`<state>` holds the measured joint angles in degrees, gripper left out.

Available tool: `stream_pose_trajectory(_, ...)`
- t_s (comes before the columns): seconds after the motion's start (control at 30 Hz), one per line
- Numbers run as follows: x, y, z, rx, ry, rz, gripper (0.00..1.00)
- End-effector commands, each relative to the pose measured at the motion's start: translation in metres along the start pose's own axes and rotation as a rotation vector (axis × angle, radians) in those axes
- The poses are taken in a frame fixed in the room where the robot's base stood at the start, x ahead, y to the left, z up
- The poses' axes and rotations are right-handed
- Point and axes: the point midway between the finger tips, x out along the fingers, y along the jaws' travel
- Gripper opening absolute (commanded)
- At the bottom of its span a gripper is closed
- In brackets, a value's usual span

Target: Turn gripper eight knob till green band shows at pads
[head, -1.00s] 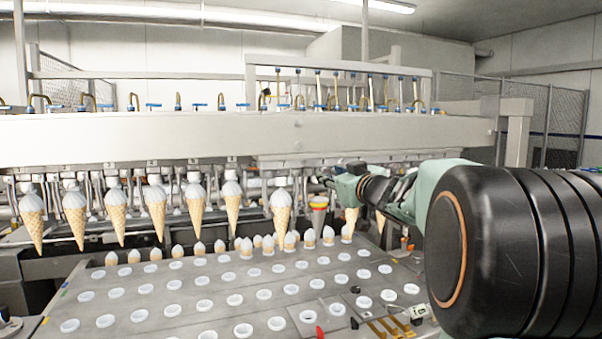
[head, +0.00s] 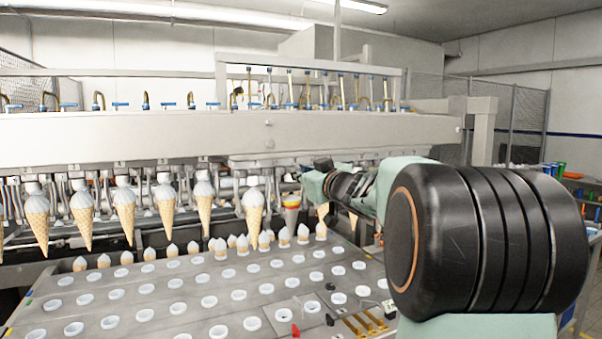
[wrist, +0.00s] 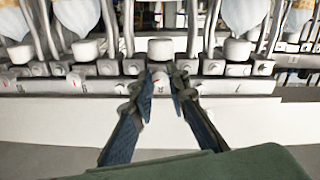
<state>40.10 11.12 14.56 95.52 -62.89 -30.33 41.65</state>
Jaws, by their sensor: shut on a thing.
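In the wrist view, my gripper (wrist: 163,82) has its two dark fingers closed in on a small pale knob (wrist: 160,78) with a red mark, on the front of the grey gripper rail (wrist: 220,86). A small label shows below the knob, too small to read for certain. In the head view, my gripper's end (head: 318,183) is at the machine's row of cone grippers, its fingertips hidden. Just left of it hangs a greyish cone-shaped piece (head: 291,215) with a yellow and red band at its top. I cannot make out green at the pads.
Several wafer cones with white tops (head: 124,210) hang left along the row. Below, a tray plate (head: 180,318) with white-ringed holes spans the front. Pale hoses and grey fittings crowd close around my fingers. A mesh fence (head: 515,125) stands at the back right.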

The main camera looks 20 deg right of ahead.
Motion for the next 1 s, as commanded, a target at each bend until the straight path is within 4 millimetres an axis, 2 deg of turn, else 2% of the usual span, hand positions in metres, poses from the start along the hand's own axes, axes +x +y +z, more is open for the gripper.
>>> stream_pose_trajectory(0.4,0.0004,-0.0006,0.0003,-0.281,0.005,-0.001,0.00)
stream_pose_trajectory(0.77,0.0000,0.0005,0.0003,-0.308,0.004,0.001,0.00)
stream_pose_trajectory(0.8,0.0000,0.0005,0.0003,-0.307,0.004,0.001,0.18)
stream_pose_trajectory(0.93,0.0001,0.0005,0.0003,-0.307,0.005,0.000,0.32)
stream_pose_trajectory(1.0,0.0001,0.0004,0.0003,-0.306,0.005,0.000,0.32)
